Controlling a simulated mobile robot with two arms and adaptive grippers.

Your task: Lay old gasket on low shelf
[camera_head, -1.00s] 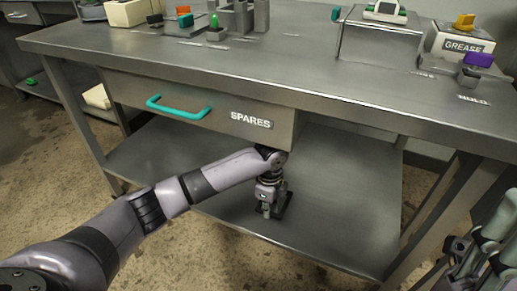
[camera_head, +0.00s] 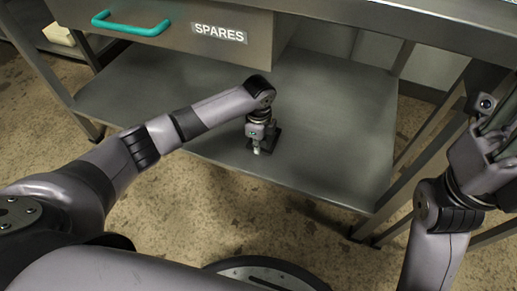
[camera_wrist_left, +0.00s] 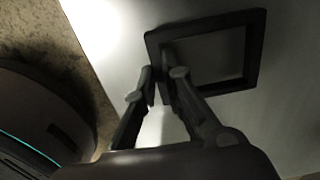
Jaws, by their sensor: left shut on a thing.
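The old gasket is a dark square frame (camera_wrist_left: 252,48), seen in the left wrist view over the grey surface of the low shelf (camera_head: 335,125). My left gripper (camera_wrist_left: 164,76) is shut on the gasket's near-left side. In the head view the left gripper (camera_head: 262,143) points down at the shelf's front part, and the gasket shows only as a small dark patch (camera_head: 275,136) beside it, mostly hidden. The gasket lies about flat, at or just above the shelf; I cannot tell whether it touches. My right gripper (camera_head: 497,125) is at the right edge, partly cut off; its opening is unclear.
The bench top (camera_head: 400,18) overhangs the shelf. Bench legs stand at both sides. The shelf is bare to the right of the left gripper.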

